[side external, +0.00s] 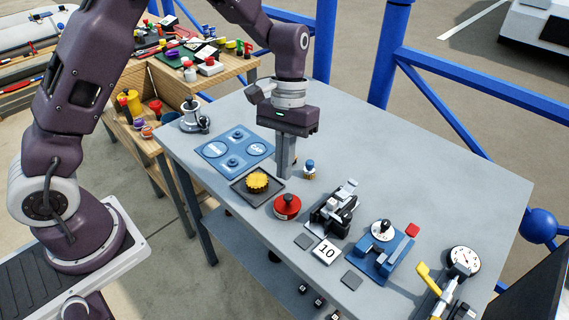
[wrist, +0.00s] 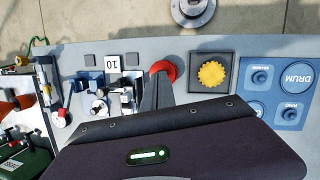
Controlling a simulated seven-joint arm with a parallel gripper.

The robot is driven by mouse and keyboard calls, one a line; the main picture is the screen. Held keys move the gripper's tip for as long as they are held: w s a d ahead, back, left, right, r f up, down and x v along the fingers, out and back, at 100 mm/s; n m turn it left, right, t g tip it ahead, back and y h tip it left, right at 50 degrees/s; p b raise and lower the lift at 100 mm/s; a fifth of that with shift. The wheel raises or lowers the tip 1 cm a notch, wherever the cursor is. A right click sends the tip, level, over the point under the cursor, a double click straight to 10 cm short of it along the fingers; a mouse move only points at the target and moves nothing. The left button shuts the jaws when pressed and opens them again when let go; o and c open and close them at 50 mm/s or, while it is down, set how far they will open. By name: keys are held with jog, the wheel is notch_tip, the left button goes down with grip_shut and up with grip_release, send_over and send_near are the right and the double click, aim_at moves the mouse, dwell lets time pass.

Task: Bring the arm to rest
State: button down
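My gripper (side external: 286,176) points straight down above the grey table (side external: 440,155), between the blue panel and a small blue-topped knob. In the wrist view my gripper's fingers (wrist: 159,78) lie side by side with no clear gap, and nothing shows between them. The fingertips look close to the table top; the exact height is hard to tell.
Near my gripper are a yellow gear on a dark tray (side external: 257,183), a red round button (side external: 287,206), a blue-topped knob (side external: 309,168) and a blue panel (side external: 235,150). A black-and-silver device (side external: 335,208), blue fixture (side external: 383,250) and dial gauge (side external: 463,262) stand rightward. The table's back right is clear.

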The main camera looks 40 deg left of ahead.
jog(key=shift+f, duration=2.55)
notch_tip(320, 180, up, 7)
dwell(0.4)
jog(key=shift+r, duration=0.1)
